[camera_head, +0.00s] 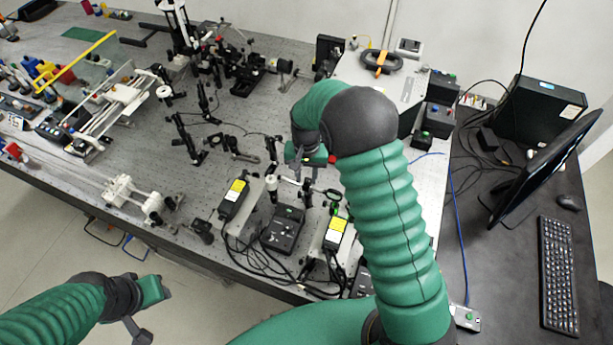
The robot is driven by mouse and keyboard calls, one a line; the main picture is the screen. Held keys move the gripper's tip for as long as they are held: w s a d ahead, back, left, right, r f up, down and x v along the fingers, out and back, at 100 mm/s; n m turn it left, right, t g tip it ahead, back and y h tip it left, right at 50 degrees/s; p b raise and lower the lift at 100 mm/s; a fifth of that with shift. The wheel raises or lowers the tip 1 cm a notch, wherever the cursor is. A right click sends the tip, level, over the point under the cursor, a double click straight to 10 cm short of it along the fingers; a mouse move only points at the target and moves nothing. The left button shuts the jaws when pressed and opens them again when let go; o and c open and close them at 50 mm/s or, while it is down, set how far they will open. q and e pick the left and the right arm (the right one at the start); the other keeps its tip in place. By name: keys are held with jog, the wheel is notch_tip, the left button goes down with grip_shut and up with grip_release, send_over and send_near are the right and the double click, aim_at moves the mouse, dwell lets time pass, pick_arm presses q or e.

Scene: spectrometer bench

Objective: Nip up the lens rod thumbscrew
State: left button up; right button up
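My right arm reaches over the optical bench (225,135) from the lower right. Its gripper (306,182) points down among small rod-mounted optics near the middle of the bench. A ring-shaped lens mount (331,196) stands just right of and below the fingers. The thumbscrew on a lens rod is too small to make out, and the gripper and arm may hide it. I cannot tell whether the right fingers touch or grip anything. My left gripper (143,330) hangs low at the lower left, over the floor in front of the bench, away from the optics.
Two black boxes with yellow labels (236,190) (335,234), a black controller (283,229) and loose cables crowd the bench's front. More posts and mounts (186,138) stand to the left. A white instrument (378,72) is behind my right arm. A monitor (545,168) and keyboard (558,275) are at right.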

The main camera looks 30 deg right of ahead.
aim_at(307, 179)
jog(key=shift+o, duration=0.4)
jog(key=shift+f, duration=0.1)
jog(key=shift+r, duration=0.35)
notch_tip(307, 179, up, 16)
jog(key=b, duration=0.3)
